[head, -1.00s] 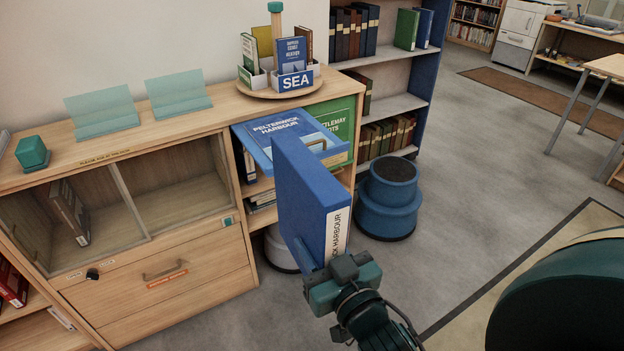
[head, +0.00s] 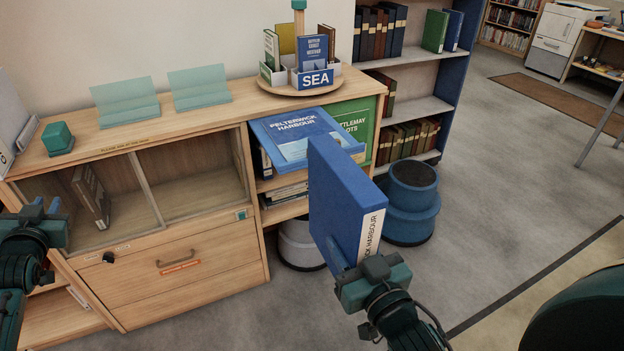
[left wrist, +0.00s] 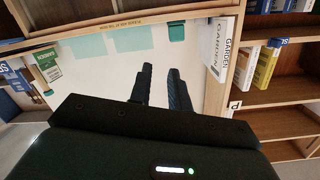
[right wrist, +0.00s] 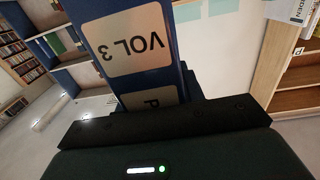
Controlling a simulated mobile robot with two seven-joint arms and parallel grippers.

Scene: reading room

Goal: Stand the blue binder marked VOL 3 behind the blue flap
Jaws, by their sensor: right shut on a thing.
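My right gripper (head: 372,278) is shut on a blue binder (head: 340,205), holding it upright in the air in front of the cabinet. Its spine label reads "...CK HARBOUR" in the head view; the right wrist view shows "VOL 3" on the binder (right wrist: 130,45). The blue flap (head: 300,142), marked PELTERWICK HARBOUR, is raised and sticks out from the cabinet's upper right bay. The binder is in front of it and hides part of its right side. Below the flap, part of the bay and some contents show. My left gripper (head: 46,212) is open and empty at the left, in front of the cabinet.
A green flap (head: 355,122) is beside the blue one. A round stand with a SEA box (head: 313,78) sits on the cabinet top (head: 230,112). A blue step stool (head: 411,205) stands right of the held binder.

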